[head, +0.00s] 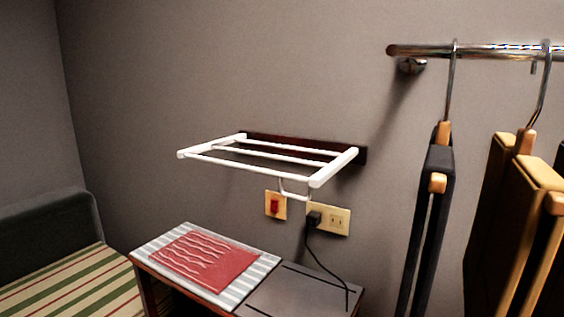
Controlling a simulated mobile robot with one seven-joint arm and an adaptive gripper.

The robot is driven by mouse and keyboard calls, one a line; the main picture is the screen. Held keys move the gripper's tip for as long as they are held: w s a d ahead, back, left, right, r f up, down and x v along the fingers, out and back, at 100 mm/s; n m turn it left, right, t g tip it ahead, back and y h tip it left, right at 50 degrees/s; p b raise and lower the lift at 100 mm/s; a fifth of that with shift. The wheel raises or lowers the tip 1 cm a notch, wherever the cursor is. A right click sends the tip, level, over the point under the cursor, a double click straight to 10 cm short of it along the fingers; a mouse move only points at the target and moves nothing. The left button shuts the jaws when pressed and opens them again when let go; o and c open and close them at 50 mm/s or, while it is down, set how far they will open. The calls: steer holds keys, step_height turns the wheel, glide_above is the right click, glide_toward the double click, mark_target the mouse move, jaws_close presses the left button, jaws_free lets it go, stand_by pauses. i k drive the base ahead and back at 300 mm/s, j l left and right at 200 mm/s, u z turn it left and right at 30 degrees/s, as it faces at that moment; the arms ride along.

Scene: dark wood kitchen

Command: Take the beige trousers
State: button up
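The beige trousers (486,225) appear as tan cloth hanging from a wooden hanger (525,140) at the right side of the head view. The hanger's metal hook loops over a chrome rail (490,50). The lower end of the cloth is cut off by the bottom edge. Some tan and dark parts overlap at the far right, so I cannot tell exactly where the beige cloth ends. My gripper is not in view.
Dark trousers (437,215) hang on another hanger just left of the beige ones, with a gap between. A white wall rack (270,157) juts out at the centre. Below stands a small table (300,290) with a red-and-white cloth. A striped seat (65,285) is at left.

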mark_target(517, 231)
steer(key=k+l+z, duration=0.1)
steer(key=l+z, duration=0.15)
steer(key=k+l+z, duration=0.1)
steer(key=l+z, duration=0.15)
steer(key=k+l+z, duration=0.1)
steer(key=k+z, duration=0.2)
steer(key=z, duration=0.15)
steer(key=k+l+z, duration=0.25)
steer(key=z, duration=0.25)
